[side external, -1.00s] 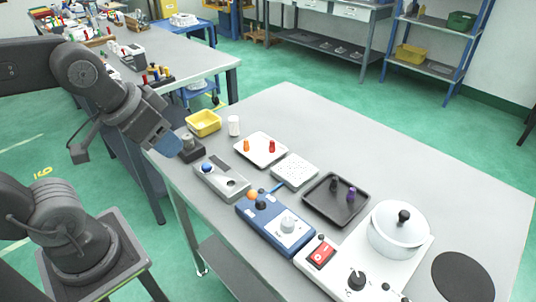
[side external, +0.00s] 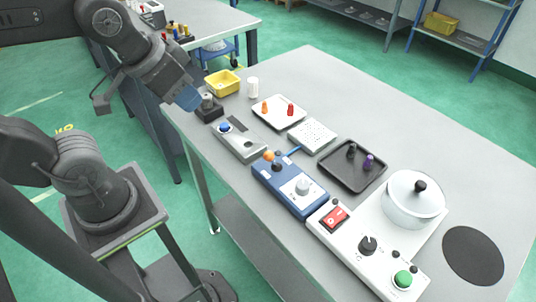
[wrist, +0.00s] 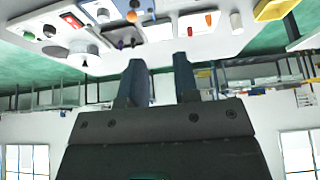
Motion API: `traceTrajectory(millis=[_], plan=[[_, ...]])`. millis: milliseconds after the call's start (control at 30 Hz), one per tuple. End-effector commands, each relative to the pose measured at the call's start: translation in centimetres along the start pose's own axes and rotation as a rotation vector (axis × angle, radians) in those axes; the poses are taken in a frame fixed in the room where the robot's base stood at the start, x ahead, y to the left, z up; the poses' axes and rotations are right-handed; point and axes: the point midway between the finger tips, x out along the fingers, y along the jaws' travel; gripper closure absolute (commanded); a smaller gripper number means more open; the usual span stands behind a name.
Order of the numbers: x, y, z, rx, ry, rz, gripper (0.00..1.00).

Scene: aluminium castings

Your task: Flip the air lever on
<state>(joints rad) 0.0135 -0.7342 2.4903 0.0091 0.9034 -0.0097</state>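A blue control box (side external: 290,190) stands near the table's front edge in the side external view. No label shows which is the air lever, and I cannot tell any lever's setting. My gripper (side external: 186,99) is above the table's left end, beside a dark block with a grey knob (side external: 208,105). In the wrist view my gripper (wrist: 160,65) has its fingers apart with nothing between them.
A white panel (side external: 345,240) holds a red switch (side external: 334,217), a black dial, a green button (side external: 402,280) and a pot (side external: 413,203). Behind the boxes are a black tray (side external: 340,178), a perforated white plate (side external: 312,136), a white tray (side external: 280,121) and a yellow bin (side external: 222,83). The table's back is clear.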

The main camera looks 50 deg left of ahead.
Motion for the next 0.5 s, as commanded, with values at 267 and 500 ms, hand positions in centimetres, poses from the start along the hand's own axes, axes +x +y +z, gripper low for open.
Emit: traceTrajectory(millis=[267,500], plan=[[2.0,3.0,-1.7,0.135,-0.138,-0.02,0.99],[5.1,7.9,-2.9,0.308,-0.253,-0.093,1.0]])
